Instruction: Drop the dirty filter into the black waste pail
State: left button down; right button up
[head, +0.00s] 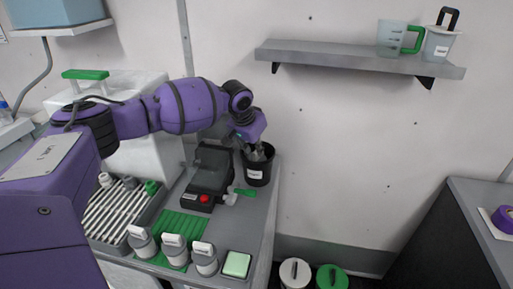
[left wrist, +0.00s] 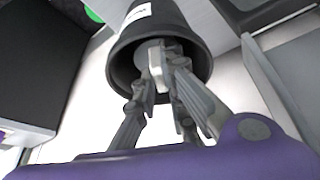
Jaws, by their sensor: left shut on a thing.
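The black waste pail (head: 265,168) stands at the back right corner of the grey bench, with a white label on its front. It also shows in the left wrist view (left wrist: 172,18). My left gripper (head: 258,154) reaches down into the pail's mouth. In the left wrist view its fingers (left wrist: 160,70) are shut on a pale grey piece, which looks like the dirty filter (left wrist: 156,62), inside the rim. Most of the filter is hidden by the fingers, and I cannot tell whether it touches the pail. My right gripper is in neither view.
A dark device with a red button (head: 205,198) stands just left of the pail, with a green-handled valve beside it. A wall shelf (head: 350,60) hangs at the upper right.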

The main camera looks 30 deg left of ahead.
pick_arm(q)
jog(key=shift+f, duration=0.3)
jog(key=c, duration=2.1)
grip_release()
jog(key=shift+r, duration=0.25)
jog(key=v, duration=1.2)
jog(key=shift+r+p, duration=0.35)
jog(key=shift+p, duration=0.1)
jog(key=shift+f, duration=0.1)
